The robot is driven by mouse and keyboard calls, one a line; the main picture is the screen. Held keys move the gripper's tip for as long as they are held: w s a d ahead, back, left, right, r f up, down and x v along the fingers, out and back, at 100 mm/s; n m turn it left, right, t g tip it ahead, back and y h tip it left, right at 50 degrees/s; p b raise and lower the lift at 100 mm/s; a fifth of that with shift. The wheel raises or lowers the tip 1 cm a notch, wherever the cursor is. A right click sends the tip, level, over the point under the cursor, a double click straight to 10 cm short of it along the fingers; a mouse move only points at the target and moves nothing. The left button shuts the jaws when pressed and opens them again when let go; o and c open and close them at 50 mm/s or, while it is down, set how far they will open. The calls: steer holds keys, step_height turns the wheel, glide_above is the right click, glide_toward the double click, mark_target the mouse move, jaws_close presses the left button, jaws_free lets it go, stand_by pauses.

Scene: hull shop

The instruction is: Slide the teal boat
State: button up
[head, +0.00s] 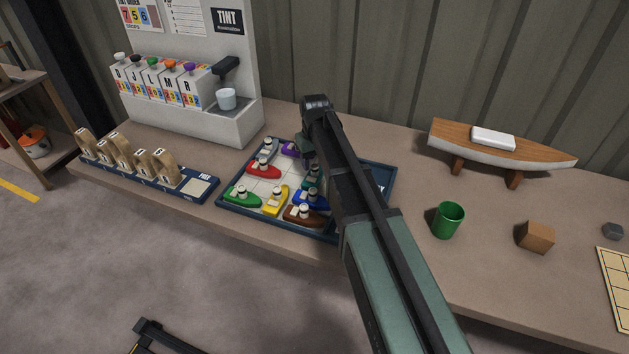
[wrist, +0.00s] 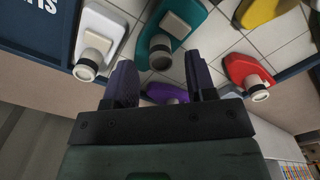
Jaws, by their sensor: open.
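The teal boat (head: 313,178) lies in the blue-rimmed tray (head: 231,206), partly hidden by my arm in the head view. In the wrist view the teal boat (wrist: 149,31) lies beyond my fingertips, its pale funnel facing them. My gripper (wrist: 160,78) is open over the tray. A purple boat (wrist: 165,91) shows low between its fingers, partly hidden; the fingers do not hold the teal boat. In the head view my gripper (head: 309,152) is largely hidden by my own arm at the tray's back edge.
Near the teal boat are a white boat (wrist: 95,22), a red boat (wrist: 240,69) and a yellow boat (wrist: 258,10). A blue boat (head: 304,198), brown boat (head: 302,217) and green boat (head: 240,195) crowd the tray. A green cup (head: 448,220) stands right of it.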

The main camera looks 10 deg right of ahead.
mark_target(315, 165)
step_height(315, 165, down, 3)
steer(key=shift+f+b, duration=0.15)
steer(key=shift+b, duration=0.65)
jaws_close()
steer(key=shift+w+d, duration=0.6)
steer(key=shift+w, duration=0.3)
steer(key=shift+w+d, duration=0.6)
steer(key=shift+w, duration=0.35)
steer(key=shift+w+d, duration=0.6)
steer(key=shift+w, duration=0.3)
steer(key=shift+r, duration=0.2)
jaws_free()
steer(key=shift+w+d+f, duration=0.1)
steer(key=shift+d, duration=0.05)
